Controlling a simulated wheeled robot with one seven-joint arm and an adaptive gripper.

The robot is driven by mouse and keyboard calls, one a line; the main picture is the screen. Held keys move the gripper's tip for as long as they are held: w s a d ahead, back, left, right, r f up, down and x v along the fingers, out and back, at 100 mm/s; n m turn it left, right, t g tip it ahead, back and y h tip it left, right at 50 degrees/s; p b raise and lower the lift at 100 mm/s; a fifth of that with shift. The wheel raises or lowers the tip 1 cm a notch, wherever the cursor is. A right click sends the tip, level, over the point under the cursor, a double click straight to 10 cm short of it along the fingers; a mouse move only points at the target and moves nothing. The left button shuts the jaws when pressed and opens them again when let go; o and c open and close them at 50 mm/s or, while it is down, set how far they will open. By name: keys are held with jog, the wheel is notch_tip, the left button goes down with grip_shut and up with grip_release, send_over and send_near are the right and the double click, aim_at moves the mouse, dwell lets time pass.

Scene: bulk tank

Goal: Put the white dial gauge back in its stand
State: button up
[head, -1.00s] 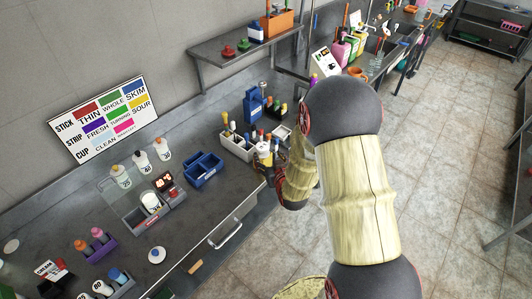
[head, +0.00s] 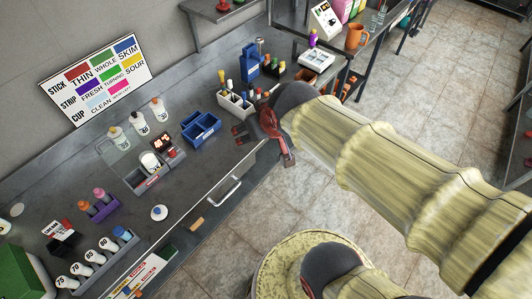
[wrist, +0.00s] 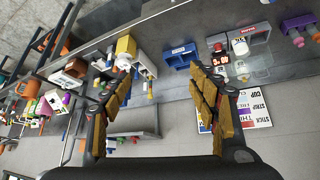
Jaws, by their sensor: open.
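A small white round piece with a blue centre (head: 159,212) lies alone on the grey bench. It is the likeliest dial gauge, but its face is too small to read. I cannot pick out its stand for sure. A grey rack (head: 122,262) at the front left holds several white numbered pieces. My gripper (wrist: 160,72) is open and empty, its padded fingers spread wide. In the head view it is at the bench's right front edge, beside the white caddy (head: 232,106), well right of the white round piece.
A blue bin (head: 201,128), a grey unit with a red display (head: 158,165) and white bottles (head: 140,123) stand mid-bench. A purple holder (head: 100,207) is at left. A small tan block (head: 196,224) lies near the front edge. Bare bench surrounds the white round piece.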

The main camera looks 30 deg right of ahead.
jog(key=s+a+r+g, duration=0.1)
jog(key=s+a+r, duration=0.1)
jog(key=s, duration=0.7)
jog(key=shift+s+a+n+g+y, duration=0.15)
jog(key=shift+a+n+g+y, duration=0.1)
jog(key=shift+n+g+y, duration=0.05)
jog(key=shift+f, duration=0.1)
notch_tip(320, 180, down, 5)
jog(key=b, duration=0.5)
jog(key=shift+c, duration=0.4)
dwell(0.6)
